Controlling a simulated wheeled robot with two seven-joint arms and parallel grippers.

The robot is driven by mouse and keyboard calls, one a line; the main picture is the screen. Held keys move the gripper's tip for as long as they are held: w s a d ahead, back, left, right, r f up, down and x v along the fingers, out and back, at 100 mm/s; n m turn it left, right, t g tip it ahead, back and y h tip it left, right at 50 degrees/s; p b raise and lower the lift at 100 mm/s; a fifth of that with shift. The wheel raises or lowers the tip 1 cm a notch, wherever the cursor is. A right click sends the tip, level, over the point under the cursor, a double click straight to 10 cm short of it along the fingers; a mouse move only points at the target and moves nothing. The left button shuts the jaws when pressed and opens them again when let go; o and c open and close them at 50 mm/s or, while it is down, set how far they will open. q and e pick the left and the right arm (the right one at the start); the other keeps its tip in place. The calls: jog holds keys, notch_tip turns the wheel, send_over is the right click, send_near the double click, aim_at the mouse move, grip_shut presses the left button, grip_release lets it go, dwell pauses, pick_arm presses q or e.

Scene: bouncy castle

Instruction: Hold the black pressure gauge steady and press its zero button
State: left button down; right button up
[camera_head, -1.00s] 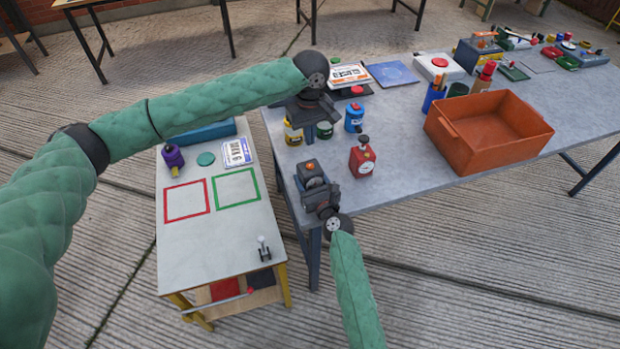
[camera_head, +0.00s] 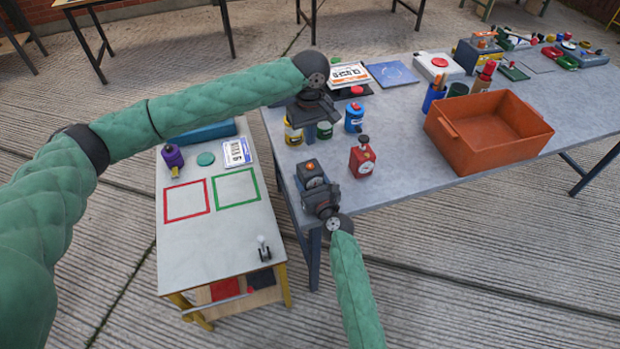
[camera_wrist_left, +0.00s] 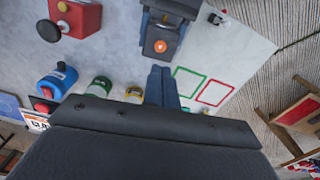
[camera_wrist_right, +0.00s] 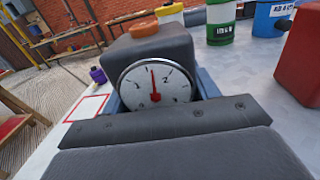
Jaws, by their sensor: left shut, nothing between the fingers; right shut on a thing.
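The black pressure gauge (camera_head: 311,170) is held at the near left corner of the long table, between the fingers of my right gripper (camera_head: 317,190). The right wrist view shows its white dial (camera_wrist_right: 157,86) with a red needle pointing about straight up, and an orange button (camera_wrist_right: 144,29) on top. My left gripper (camera_head: 307,115) is shut and empty, beyond the gauge in the head view. In the left wrist view its closed fingertips (camera_wrist_left: 160,72) appear just below the orange button (camera_wrist_left: 160,46), apart from it in the picture. The exact gap cannot be told.
A red gauge-like device (camera_head: 362,158) stands right of the held gauge. Yellow, green and blue (camera_head: 354,118) containers stand near my left gripper. An orange crate (camera_head: 487,135) is farther right. The small table (camera_head: 205,240) at left has red and green outlined squares.

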pick_arm(q)
jog(key=s+d+r+n+t+h, duration=0.1)
jog(key=d+r+h, duration=0.1)
jog(key=d, duration=0.4)
jog(key=s+d+r+n+t+h, duration=0.1)
jog(key=s+d+n+h, duration=0.1)
jog(key=d, duration=0.3)
jog(key=n+t+h, duration=0.1)
jog(key=n+t, duration=0.4)
jog(key=n, duration=0.6)
send_over(307, 169)
notch_tip(307, 169, down, 2)
jog(key=shift+n, duration=0.3)
jog(key=shift+s+f, duration=0.1)
jog(key=shift+f, duration=4.5)
jog(key=shift+f, duration=0.15)
